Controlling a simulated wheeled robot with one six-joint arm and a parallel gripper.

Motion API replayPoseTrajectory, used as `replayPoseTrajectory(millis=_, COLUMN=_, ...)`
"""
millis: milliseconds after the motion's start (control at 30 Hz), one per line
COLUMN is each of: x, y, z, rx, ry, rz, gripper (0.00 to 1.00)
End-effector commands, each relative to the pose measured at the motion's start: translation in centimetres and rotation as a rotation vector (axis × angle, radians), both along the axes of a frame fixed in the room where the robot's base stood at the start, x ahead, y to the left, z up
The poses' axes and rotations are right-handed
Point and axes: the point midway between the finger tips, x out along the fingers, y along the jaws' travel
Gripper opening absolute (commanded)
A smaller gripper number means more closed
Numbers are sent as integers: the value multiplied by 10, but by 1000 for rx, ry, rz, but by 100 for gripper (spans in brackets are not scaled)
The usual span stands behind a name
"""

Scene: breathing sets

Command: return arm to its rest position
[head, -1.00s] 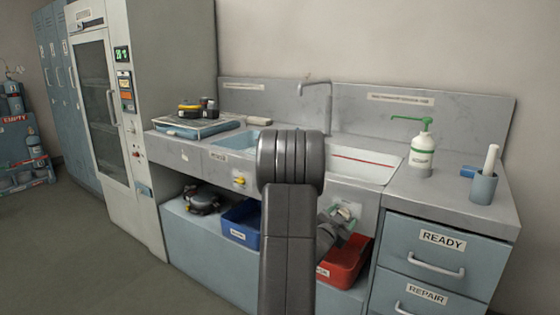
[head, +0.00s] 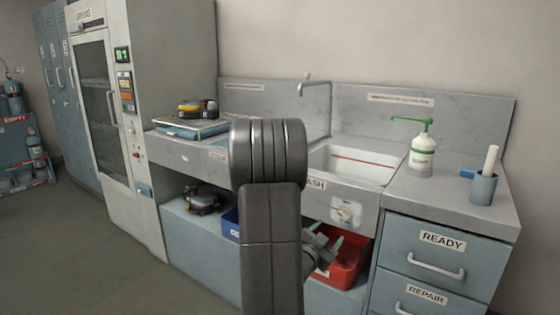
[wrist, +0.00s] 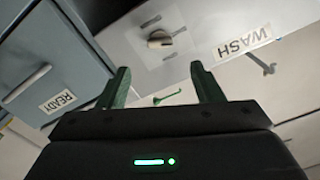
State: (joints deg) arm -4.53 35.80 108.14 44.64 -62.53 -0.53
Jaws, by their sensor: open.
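My gripper (head: 331,245) is open and empty, low in front of the sink unit near the red bin in the head view. In the wrist view, its two green fingers (wrist: 162,88) stand apart with nothing between them. The wrist view looks at the sink front, with the WASH label (wrist: 243,42), a knob (wrist: 159,39) and the READY drawer (wrist: 55,80) appearing turned over.
The red bin (head: 352,262) and a partly hidden blue bin (head: 231,224) sit on the lower shelf. A soap bottle (head: 422,153) and a cup (head: 483,188) stand on the right counter. A tall cabinet (head: 105,110) stands left.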

Motion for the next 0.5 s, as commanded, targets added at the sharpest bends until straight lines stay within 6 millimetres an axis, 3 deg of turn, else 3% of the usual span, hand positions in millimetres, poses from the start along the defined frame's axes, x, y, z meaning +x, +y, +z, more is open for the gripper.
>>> replayPoseTrajectory(millis=167, x=-28, y=19, z=0, rx=0, ry=0, rz=3, gripper=60)
replayPoseTrajectory(millis=500, x=34, y=-25, z=0, rx=1, ry=-2, rz=-4, gripper=60)
